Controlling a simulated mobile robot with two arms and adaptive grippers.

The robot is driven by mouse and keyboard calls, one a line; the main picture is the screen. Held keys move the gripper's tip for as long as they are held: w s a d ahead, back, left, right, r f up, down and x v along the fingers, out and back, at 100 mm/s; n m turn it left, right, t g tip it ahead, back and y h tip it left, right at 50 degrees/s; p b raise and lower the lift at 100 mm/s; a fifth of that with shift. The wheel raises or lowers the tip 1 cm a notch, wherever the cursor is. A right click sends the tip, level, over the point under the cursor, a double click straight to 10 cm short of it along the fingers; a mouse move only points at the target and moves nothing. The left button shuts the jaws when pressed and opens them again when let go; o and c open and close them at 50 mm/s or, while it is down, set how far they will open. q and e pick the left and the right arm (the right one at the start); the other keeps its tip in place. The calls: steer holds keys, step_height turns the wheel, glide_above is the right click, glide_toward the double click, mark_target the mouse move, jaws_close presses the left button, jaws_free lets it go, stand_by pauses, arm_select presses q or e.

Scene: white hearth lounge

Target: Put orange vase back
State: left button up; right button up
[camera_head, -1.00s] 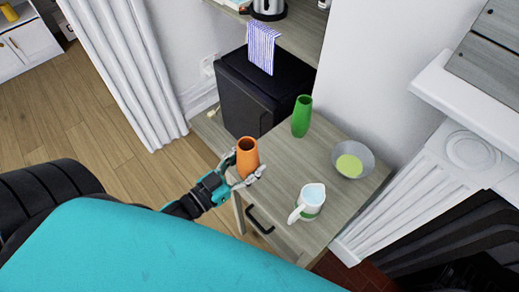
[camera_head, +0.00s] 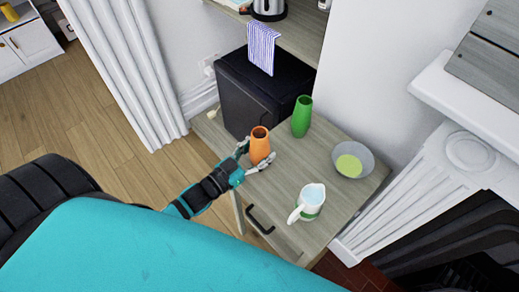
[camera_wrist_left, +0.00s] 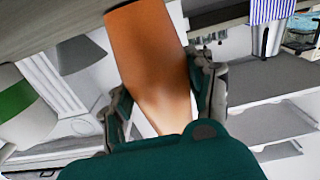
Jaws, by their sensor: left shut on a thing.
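The orange vase (camera_head: 260,145) is upright at the left edge of the small wooden cabinet top (camera_head: 285,185). My left gripper (camera_head: 256,158) is shut on it, with a finger on each side. In the left wrist view the orange vase (camera_wrist_left: 150,60) fills the middle, between the two fingers of my left gripper (camera_wrist_left: 165,95). I cannot tell whether the vase's base touches the cabinet top. My right gripper is not in view.
A green vase (camera_head: 302,116) stands behind and right of the orange one. A grey bowl (camera_head: 365,165) and a white pitcher (camera_head: 310,203) stand further right and in front. A dark box-like appliance (camera_head: 255,95) is behind. The middle of the top is clear.

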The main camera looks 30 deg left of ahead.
arm_select(q)
steer(key=o, duration=0.9)
steer(key=shift+f, duration=0.15)
steer(key=o, duration=0.5)
steer(key=shift+r, duration=0.25)
steer(key=v, duration=1.2)
steer(key=shift+b, duration=0.4)
